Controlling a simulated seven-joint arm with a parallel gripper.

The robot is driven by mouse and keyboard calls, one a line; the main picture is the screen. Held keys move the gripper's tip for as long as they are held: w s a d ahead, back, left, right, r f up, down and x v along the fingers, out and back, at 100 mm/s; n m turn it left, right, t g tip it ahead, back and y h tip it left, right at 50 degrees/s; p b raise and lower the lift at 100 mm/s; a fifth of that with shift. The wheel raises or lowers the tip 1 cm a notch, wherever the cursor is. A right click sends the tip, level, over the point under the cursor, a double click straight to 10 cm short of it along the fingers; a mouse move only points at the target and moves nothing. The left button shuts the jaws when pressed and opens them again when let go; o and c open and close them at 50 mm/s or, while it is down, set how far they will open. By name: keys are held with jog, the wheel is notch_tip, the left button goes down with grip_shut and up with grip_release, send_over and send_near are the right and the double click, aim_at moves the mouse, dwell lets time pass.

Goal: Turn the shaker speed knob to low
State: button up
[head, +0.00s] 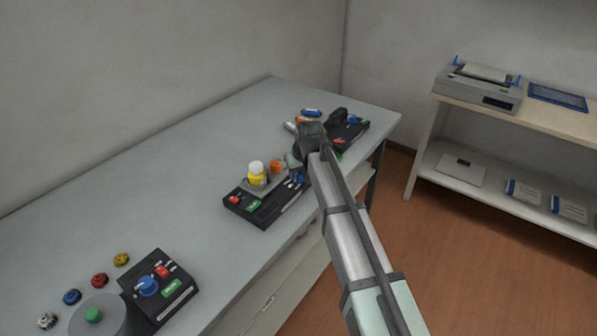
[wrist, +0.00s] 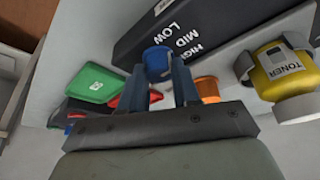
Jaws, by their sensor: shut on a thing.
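The shaker is a black unit (head: 262,208) in the middle of the table, with a grey platform on top. Its black face (wrist: 190,32) shows in the wrist view with the words LOW, MID and HIGH. The blue knob (wrist: 157,60) lies between the fingertips of my gripper (wrist: 158,72), which is shut on it. In the head view the knob (head: 297,177) is partly hidden by my arm. I cannot tell which word the knob points to.
Another black unit (head: 348,133) is behind, and one with a blue knob (head: 158,285) is at front left. The table (head: 150,185) between is clear.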

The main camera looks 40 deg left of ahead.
jog(key=n, duration=0.2)
jog(key=n+g, duration=0.1)
jog(key=n, duration=0.1)
jog(key=shift+w+n+g+y, duration=0.15)
jog(key=shift+n+g+y, duration=0.15)
jog(key=shift+y, duration=0.1)
jog(key=shift+n+g, duration=0.9)
jog(key=shift+n, duration=1.2)
jog(key=o, duration=1.1)
jog(key=shift+c, duration=0.2)
jog(key=v, duration=1.4)
